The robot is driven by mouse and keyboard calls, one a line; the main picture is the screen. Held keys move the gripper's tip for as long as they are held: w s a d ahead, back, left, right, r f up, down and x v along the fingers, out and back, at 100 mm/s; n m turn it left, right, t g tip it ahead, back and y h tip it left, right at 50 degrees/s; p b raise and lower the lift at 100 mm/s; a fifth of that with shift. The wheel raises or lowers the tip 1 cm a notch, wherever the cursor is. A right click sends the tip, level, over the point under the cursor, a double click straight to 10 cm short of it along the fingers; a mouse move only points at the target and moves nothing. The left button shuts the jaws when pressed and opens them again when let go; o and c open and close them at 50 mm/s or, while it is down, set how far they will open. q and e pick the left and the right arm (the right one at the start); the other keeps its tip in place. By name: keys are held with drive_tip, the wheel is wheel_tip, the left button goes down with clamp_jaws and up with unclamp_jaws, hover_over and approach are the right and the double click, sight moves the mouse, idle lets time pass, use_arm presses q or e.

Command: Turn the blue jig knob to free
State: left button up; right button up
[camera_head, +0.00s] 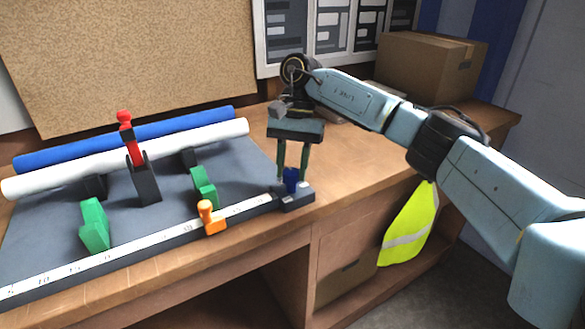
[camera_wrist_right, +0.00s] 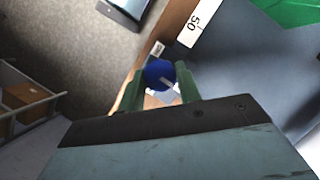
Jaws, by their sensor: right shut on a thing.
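The blue jig knob (camera_head: 291,185) stands on a small dark block (camera_head: 298,202) at the right end of the jig's ruler. It also shows in the right wrist view (camera_wrist_right: 157,73), with a pale pointer mark on its top. My right gripper (camera_head: 292,175) points down over it from above, and its two green fingers are shut on the knob, one on each side. White labels show beside the knob in the wrist view, but their words are too small to read. My left gripper is not in view.
The jig's grey board (camera_head: 150,215) carries green blocks (camera_head: 94,226), an orange stop (camera_head: 211,218), a red clamp (camera_head: 132,140), and a white tube (camera_head: 130,158) beside a blue tube (camera_head: 120,138). A cardboard box (camera_head: 425,68) stands at the back right. The bench's right side is mostly clear.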

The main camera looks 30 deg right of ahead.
drive_tip(key=shift+r, duration=0.1)
idle(0.3)
drive_tip(key=o, duration=1)
drive_tip(key=p+v, duration=0.3)
drive_tip(key=v, duration=1)
drive_tip(key=shift+r+p, duration=0.2)
drive_tip(key=shift+p, duration=0.2)
drive_tip(key=shift+w+a, duration=0.1)
drive_tip(key=shift+a, duration=0.05)
